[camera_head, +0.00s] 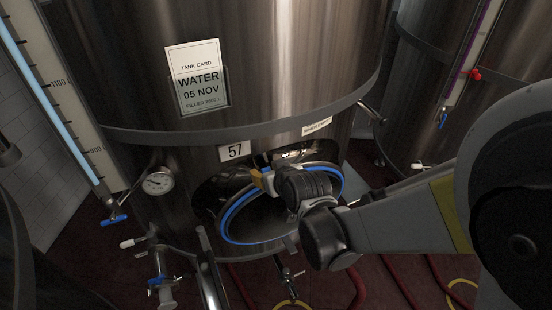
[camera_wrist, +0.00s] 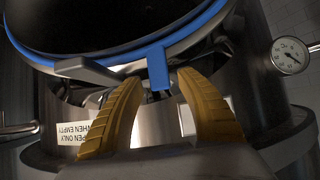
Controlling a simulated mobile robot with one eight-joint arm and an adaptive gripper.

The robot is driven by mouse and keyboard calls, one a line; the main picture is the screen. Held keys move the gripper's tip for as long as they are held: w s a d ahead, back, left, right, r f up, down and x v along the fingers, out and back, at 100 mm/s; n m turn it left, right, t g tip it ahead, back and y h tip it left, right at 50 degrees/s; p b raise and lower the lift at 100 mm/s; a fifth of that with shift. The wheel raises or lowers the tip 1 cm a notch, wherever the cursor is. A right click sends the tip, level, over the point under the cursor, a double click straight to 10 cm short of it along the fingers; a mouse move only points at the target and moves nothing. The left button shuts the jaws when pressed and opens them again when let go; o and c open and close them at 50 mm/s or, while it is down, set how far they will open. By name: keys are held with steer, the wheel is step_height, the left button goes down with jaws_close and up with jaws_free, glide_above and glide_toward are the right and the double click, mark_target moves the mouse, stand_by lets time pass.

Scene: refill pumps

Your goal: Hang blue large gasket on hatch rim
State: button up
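The blue large gasket (camera_head: 232,222) is a ring at the hatch of the tank numbered 57. It surrounds a dark area and sits at a tilt in the head view. I cannot tell whether it rests fully on the hatch rim (camera_head: 203,193). In the wrist view the gasket (camera_wrist: 110,55) curves across the top, with a blue tab (camera_wrist: 158,68) pointing toward me. My gripper (camera_wrist: 160,80) has its yellow fingers apart, with the tab between or just beyond their tips. In the head view my gripper (camera_head: 260,180) is at the gasket's upper edge, and my wrist hides part of the ring.
The steel tank (camera_head: 290,60) carries a water card (camera_head: 198,78) and a dial gauge (camera_head: 158,181), left of the hatch. A valve with a blue handle (camera_head: 157,281) stands low at the left. Red hoses (camera_head: 358,285) lie on the floor. Another tank (camera_head: 510,60) stands at right.

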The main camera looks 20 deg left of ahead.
steer(key=v, duration=1.2)
stand_by(0.3)
